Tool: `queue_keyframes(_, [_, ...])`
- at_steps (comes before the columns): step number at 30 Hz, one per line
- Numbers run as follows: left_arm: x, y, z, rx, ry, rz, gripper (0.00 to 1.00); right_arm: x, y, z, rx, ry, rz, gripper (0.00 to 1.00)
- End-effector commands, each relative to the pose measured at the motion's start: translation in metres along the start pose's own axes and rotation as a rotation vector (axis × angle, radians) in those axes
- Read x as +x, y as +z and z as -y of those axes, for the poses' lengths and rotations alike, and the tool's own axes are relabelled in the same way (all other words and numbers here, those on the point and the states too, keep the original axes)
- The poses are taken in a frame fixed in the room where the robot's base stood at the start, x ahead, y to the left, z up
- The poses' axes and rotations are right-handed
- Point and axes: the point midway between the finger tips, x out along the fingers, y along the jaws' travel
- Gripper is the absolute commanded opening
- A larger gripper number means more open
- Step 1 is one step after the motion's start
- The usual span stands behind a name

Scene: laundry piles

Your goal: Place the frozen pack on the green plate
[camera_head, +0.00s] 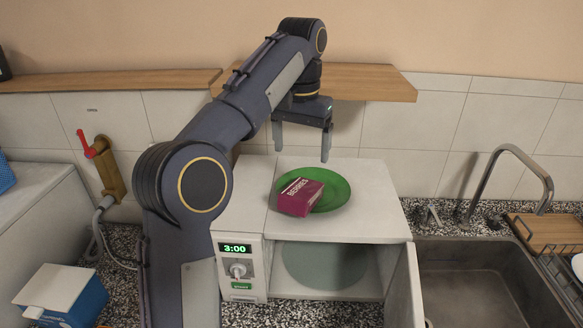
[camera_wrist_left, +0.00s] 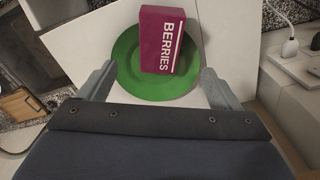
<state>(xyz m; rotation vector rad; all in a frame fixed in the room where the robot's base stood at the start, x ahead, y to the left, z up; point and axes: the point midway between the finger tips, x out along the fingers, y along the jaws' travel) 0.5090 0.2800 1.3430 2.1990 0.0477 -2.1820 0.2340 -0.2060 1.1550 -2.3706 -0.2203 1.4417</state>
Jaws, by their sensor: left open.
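The frozen pack (camera_head: 300,197) is a maroon box marked BERRIES. It rests on the green plate (camera_head: 333,190), toward the plate's left side in the head view, and appears a little tilted. The plate lies on top of the white microwave. My left gripper (camera_head: 302,154) is above and behind the plate, open and empty, apart from the pack. In the left wrist view the pack (camera_wrist_left: 162,42) and the plate (camera_wrist_left: 128,76) show beyond and between the two spread fingers (camera_wrist_left: 158,90). My right gripper is not in view.
The microwave (camera_head: 375,220) has its door (camera_head: 405,290) swung open, with a round turntable inside. A wooden shelf (camera_head: 375,82) is on the wall behind the arm. A sink (camera_head: 480,285) with a faucet is at right. A blue and white box (camera_head: 62,295) stands at lower left.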

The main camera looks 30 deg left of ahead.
Motion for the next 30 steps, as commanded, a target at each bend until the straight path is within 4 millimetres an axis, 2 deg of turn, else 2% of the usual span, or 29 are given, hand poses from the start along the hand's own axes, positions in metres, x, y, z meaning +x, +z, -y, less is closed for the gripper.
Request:
queue_keyframes(5, [-0.001,0.004,0.002,0.003,0.005,-0.006,0.85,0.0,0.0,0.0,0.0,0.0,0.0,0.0])
queue_keyframes(8, [-0.001,0.019,0.007,0.012,0.026,-0.035,0.85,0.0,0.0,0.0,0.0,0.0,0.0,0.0])
queue_keyframes(11, [0.004,0.047,0.012,0.024,0.067,-0.085,0.85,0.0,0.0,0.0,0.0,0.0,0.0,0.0])
queue_keyframes(14, [0.018,0.084,0.012,0.031,0.12,-0.15,0.85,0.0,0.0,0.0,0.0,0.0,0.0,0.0])
queue_keyframes(20, [0.067,0.166,-0.005,0.015,0.23,-0.275,0.85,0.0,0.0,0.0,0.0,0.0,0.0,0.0])
queue_keyframes(24, [0.114,0.22,-0.025,-0.021,0.297,-0.357,0.85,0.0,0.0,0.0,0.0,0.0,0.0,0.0])
queue_keyframes(27, [0.145,0.249,-0.04,-0.051,0.333,-0.403,0.85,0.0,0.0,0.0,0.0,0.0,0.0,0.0])
queue_keyframes(30, [0.168,0.267,-0.05,-0.075,0.355,-0.435,0.85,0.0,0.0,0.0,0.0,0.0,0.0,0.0])
